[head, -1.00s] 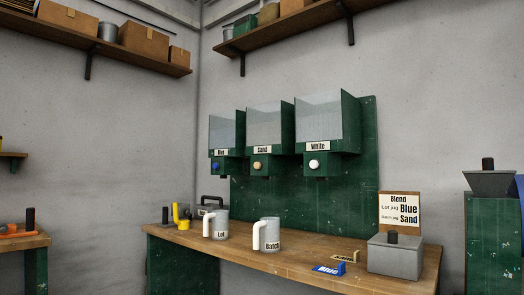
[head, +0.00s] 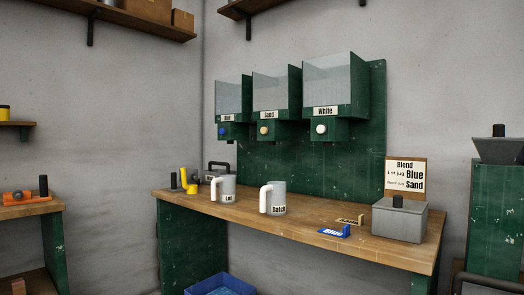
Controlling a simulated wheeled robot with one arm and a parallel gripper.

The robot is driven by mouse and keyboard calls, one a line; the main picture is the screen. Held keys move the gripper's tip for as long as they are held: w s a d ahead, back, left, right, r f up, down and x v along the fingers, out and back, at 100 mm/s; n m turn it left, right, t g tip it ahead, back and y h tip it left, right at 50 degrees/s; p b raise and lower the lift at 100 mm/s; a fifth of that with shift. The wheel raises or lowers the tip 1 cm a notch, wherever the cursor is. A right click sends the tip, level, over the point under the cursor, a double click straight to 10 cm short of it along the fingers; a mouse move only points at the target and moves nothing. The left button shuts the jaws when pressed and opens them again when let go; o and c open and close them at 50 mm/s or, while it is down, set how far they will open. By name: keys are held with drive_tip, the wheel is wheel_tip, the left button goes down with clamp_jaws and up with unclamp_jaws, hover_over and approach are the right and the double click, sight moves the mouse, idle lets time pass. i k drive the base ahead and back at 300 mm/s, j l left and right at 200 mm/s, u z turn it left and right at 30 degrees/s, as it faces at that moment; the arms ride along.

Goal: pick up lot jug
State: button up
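The lot jug (head: 228,189) is a grey jug with a white handle on its left side and a label reading "Lot". It stands upright on the wooden bench (head: 310,222), toward the bench's left end. The batch jug (head: 278,197), of the same kind and labelled "Batch", stands a little to its right, apart from it. My gripper is not in view.
Blue, Sand and White dispensers (head: 323,92) hang on a green panel behind the jugs. A grey lidded box (head: 399,220), a blend sign (head: 406,177) and a blue "Blue" tag (head: 333,232) are on the right. A blue bin (head: 222,285) sits below. Yellow item (head: 190,183) stands left.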

sight(227, 182)
drive_tip(key=i+j+z, duration=0.1)
drive_tip(key=i+j, duration=0.45)
drive_tip(key=i+j+z, duration=0.1)
drive_tip(key=i+j, duration=0.45)
drive_tip(key=j, duration=0.25)
